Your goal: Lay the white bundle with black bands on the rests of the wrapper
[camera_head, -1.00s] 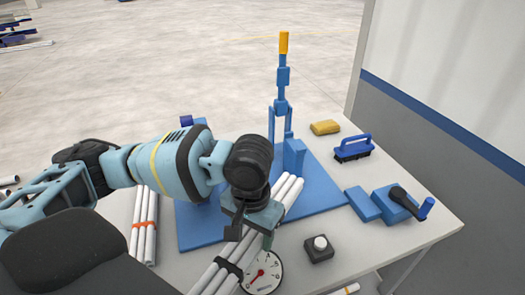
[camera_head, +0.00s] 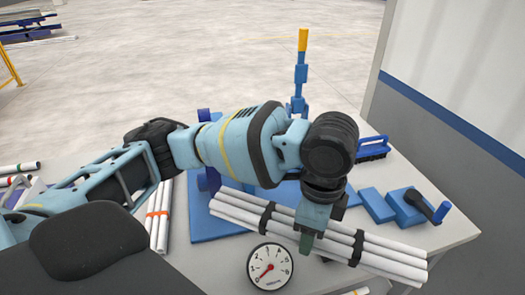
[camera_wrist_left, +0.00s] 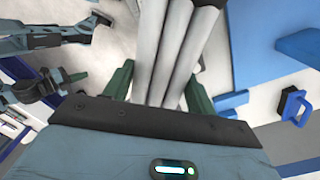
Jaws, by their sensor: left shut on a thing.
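My left gripper (camera_head: 309,240) is shut on the white bundle with black bands (camera_head: 240,210), between its two bands. The bundle is held crosswise over the front of the table, its right end lower in the picture. In the left wrist view the white pipes (camera_wrist_left: 178,45) run up between the green fingers (camera_wrist_left: 118,80). The wrapper stands behind, with a blue base plate (camera_head: 207,228) and an upright lever with a yellow grip (camera_head: 303,40). My arm and the bundle hide most of the wrapper, including its rests.
A round dial gauge (camera_head: 270,267) lies in front of the bundle. A bundle with an orange band (camera_head: 158,215) lies left of the base plate. A blue brush (camera_head: 374,148), a flat blue block (camera_head: 376,205) and a blue cranked block (camera_head: 408,206) are at the right.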

